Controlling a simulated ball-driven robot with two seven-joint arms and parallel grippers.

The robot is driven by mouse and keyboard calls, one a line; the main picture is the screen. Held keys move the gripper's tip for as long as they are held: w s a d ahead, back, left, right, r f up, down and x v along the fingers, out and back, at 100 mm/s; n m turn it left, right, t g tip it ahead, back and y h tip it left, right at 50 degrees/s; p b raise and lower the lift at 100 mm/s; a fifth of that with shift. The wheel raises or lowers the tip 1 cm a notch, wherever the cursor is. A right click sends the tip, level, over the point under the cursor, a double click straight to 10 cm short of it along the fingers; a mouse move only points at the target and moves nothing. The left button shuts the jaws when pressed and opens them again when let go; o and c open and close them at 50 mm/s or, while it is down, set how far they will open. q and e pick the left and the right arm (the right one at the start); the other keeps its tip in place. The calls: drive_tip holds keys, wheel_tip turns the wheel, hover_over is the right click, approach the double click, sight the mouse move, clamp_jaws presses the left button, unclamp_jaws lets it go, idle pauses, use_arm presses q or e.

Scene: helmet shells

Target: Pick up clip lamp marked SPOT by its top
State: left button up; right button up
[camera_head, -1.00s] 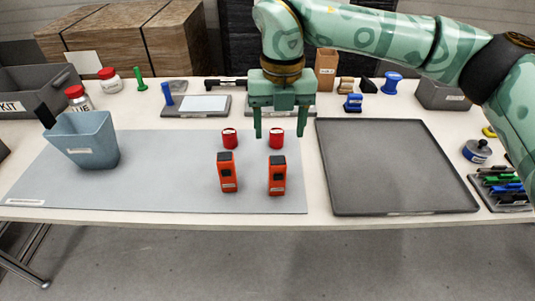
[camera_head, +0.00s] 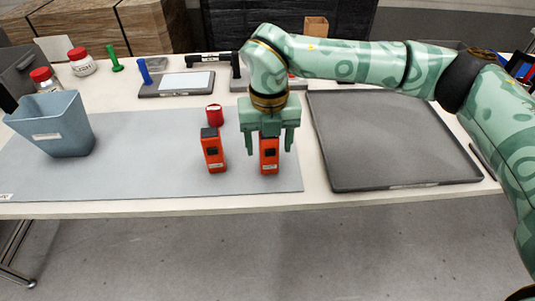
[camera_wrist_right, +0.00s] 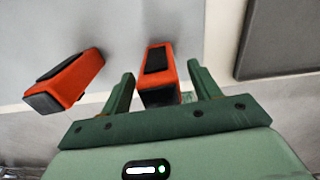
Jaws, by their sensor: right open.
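Two upright orange clip lamps with black tops stand on the grey mat: a left one (camera_head: 213,151) and a right one (camera_head: 269,157). Their small white labels are too small to read, so I cannot tell which is marked SPOT. My right gripper (camera_head: 269,147) is open, pointing down over the right lamp, hiding its top in the head view. In the right wrist view the right lamp (camera_wrist_right: 158,68) shows between the spread fingers of my gripper (camera_wrist_right: 162,82), and the left lamp (camera_wrist_right: 68,80) lies outside them. My left gripper is out of view.
A blue-grey bin (camera_head: 55,125) stands at the mat's left. A dark grey tray (camera_head: 385,182) lies to the right. The mat (camera_head: 150,165) is clear between bin and lamps.

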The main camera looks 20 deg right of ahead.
wheel_tip(320, 180, down, 3)
drive_tip(key=shift+w+r, duration=0.1)
drive_tip(key=shift+w, duration=0.05)
drive_tip(key=shift+r, duration=0.2)
clamp_jaws()
